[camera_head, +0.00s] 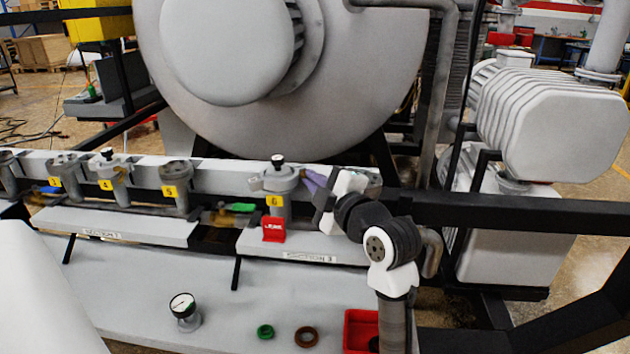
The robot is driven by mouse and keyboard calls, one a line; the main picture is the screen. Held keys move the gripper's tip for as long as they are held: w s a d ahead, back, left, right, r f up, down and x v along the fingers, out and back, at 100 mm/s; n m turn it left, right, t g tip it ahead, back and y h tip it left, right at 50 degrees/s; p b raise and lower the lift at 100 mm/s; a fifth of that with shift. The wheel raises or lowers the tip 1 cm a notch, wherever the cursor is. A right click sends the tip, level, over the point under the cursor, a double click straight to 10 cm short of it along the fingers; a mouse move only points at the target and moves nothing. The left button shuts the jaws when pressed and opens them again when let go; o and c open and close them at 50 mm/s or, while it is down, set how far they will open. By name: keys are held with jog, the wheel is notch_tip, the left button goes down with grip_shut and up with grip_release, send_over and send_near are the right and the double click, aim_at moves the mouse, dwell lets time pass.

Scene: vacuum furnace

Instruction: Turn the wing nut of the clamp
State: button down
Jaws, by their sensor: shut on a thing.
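The clamp (275,182) is a grey ring around the flange at the top of the pipe stub tagged with a yellow 6. A black-topped fitting stands upright on it. My gripper (308,180) reaches in from the right, its purplish fingers at the clamp's right side. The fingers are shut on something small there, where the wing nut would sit. The wing nut itself is hidden by the fingers and too small to make out. A red tag (273,229) hangs on the front of the same stub, below the yellow 6.
More numbered stubs, 5 (175,188) and 4 (112,180), stand to the left. A black rail (520,213) runs right. A dial gauge (184,310), green ring (265,331), brown ring (306,337) and red bin (360,325) are on the lower shelf.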

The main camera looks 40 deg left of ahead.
jog(key=c, duration=1.6)
grip_release()
jog(key=shift+d, duration=0.1)
jog(key=b+v, duration=0.2)
jog(key=v, duration=1.1)
jog(key=shift+s+d, duration=0.1)
jog(key=shift+d, duration=0.2)
